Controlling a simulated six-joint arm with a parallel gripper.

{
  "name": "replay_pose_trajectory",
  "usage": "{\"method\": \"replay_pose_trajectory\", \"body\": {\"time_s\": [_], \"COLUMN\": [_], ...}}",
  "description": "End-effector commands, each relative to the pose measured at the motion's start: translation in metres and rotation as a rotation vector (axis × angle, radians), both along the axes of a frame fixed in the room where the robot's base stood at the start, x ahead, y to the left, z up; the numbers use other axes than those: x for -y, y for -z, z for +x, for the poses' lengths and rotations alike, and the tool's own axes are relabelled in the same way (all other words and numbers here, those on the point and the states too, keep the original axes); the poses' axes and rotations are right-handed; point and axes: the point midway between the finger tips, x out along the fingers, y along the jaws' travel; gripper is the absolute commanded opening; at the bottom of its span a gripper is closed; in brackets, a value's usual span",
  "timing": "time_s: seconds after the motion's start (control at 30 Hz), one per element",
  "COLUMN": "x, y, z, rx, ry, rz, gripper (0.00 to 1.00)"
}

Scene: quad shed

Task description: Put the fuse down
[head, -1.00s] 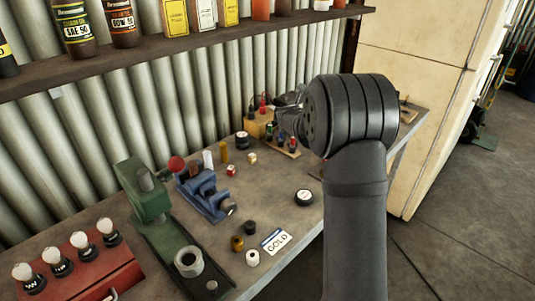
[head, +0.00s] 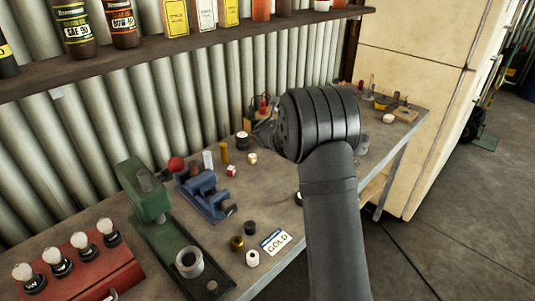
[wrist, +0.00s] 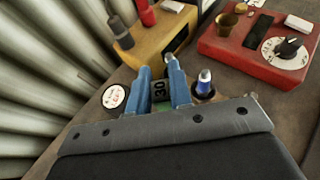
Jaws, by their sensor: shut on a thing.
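The fuse (wrist: 160,92), a small green piece marked 30, is between the two blue fingers of my gripper (wrist: 158,70) in the wrist view. My gripper is shut on it; whether the fuse touches the surface beneath cannot be told. A round white-faced tin (wrist: 114,97) is just left of the fingers. A dark blue piece with a silver tip (wrist: 204,84) is close on the right. In the head view my arm hides the gripper and the fuse.
Corrugated wall (wrist: 45,75) is on the left. On the bench stand a green press (head: 145,195), a blue holder (head: 205,198) and a GOLD card (head: 276,242).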

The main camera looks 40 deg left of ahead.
Motion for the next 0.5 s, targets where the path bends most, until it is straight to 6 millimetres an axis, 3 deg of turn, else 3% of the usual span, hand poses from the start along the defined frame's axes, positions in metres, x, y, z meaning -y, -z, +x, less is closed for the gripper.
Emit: {"method": "replay_pose_trajectory", "body": {"time_s": [0.5], "x": [0.0], "y": [0.05], "z": [0.0], "rx": [0.0], "ry": [0.001], "rz": [-0.001], "gripper": [0.0]}}
